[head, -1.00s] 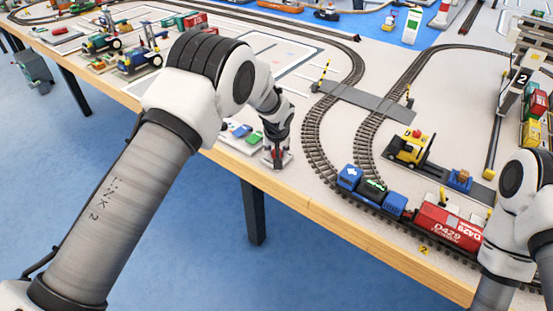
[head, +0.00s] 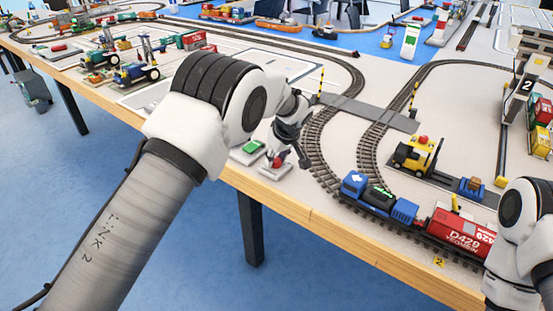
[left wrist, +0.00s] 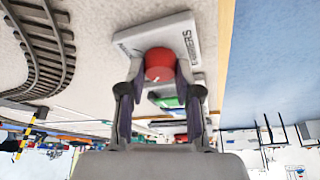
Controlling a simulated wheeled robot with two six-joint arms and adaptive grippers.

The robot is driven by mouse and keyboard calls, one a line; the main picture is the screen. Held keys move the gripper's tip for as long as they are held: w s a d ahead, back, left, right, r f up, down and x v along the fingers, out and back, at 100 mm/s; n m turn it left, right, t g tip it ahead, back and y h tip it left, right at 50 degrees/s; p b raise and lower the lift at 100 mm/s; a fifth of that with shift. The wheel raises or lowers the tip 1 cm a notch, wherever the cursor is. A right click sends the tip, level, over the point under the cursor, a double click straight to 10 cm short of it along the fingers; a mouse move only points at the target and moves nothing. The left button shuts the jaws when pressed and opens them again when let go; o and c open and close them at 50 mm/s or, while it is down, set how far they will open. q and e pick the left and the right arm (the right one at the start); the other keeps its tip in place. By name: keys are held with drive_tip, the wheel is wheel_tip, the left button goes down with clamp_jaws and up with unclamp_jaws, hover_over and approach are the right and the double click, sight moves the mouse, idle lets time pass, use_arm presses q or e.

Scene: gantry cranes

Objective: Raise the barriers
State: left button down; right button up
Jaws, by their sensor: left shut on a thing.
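A small white control box (left wrist: 178,38), its label partly readable as "BARRIERS", carries a red knob (left wrist: 159,64). In the head view the box (head: 270,173) stands near the table's front edge. My left gripper (left wrist: 159,78) is shut on the red knob, one finger on each side; it also shows in the head view (head: 284,158), partly hiding the knob. The left barrier (head: 320,84) and right barrier (head: 413,99), striped yellow and black, stand steeply up beside the grey crossing (head: 372,112). My right gripper is outside the views.
A box with a green top (head: 248,149) stands just left of the control box. Curved track (head: 318,150) runs close on the right. A blue locomotive (head: 378,196) and a red wagon (head: 460,233) stand on track along the front edge.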

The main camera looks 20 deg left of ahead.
use_arm(q)
drive_tip(key=shift+s+f, duration=0.1)
drive_tip(key=shift+f, duration=0.1)
drive_tip(key=c, duration=0.8)
unclamp_jaws()
drive_tip(key=shift+r, duration=0.15)
drive_tip(key=shift+d+r, duration=0.15)
drive_tip(key=shift+r, duration=0.15)
drive_tip(key=v, duration=1.1)
